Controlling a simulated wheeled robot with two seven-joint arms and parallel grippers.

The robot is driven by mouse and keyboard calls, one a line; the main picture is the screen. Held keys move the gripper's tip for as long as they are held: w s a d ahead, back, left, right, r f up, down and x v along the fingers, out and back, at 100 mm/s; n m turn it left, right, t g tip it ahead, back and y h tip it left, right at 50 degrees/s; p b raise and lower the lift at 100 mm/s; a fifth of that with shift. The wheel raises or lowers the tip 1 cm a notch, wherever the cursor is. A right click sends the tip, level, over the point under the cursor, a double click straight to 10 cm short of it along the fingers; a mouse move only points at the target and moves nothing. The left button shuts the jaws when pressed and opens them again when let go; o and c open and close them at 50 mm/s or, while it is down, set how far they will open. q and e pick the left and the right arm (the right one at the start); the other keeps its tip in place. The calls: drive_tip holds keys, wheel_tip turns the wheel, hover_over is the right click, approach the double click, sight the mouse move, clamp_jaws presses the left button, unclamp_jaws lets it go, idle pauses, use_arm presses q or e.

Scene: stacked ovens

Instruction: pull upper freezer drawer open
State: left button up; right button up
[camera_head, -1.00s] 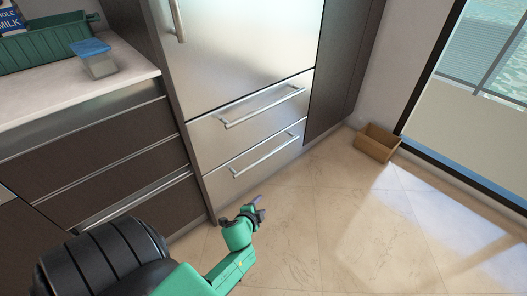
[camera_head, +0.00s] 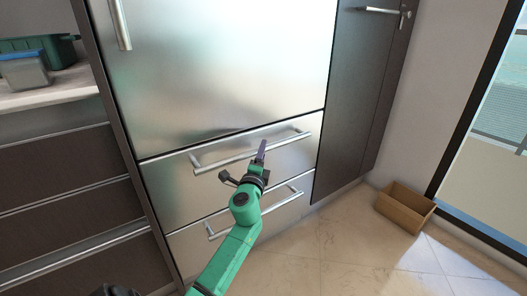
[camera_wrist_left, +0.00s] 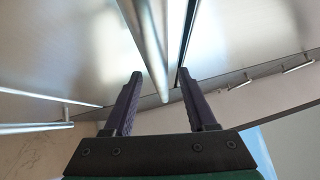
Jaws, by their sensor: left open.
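The upper freezer drawer (camera_head: 170,187) is a brushed-steel front with a long horizontal bar handle (camera_head: 225,160), below the large steel door. Its front looks flush and closed. My left gripper (camera_head: 261,158) is at this handle, near its middle, and hides a short piece of it. In the left wrist view the gripper (camera_wrist_left: 160,78) is open, and the handle bar (camera_wrist_left: 149,45) runs between its two dark fingers. The fingers look apart from the bar on both sides. The lower drawer (camera_head: 200,246) is also closed, partly hidden by my left arm. My right gripper is not in view.
The lower drawer's bar handle (camera_head: 282,202) sits below my left wrist. A brown open box (camera_head: 404,208) stands on the floor at right near the window. Dark drawers (camera_head: 70,225) are at left. The tiled floor (camera_head: 330,255) before the freezer is clear.

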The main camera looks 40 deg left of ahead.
use_arm(q)
drive_tip(key=shift+x, duration=0.95)
clamp_jaws()
drive_tip(key=shift+f, duration=0.1)
idle(0.5)
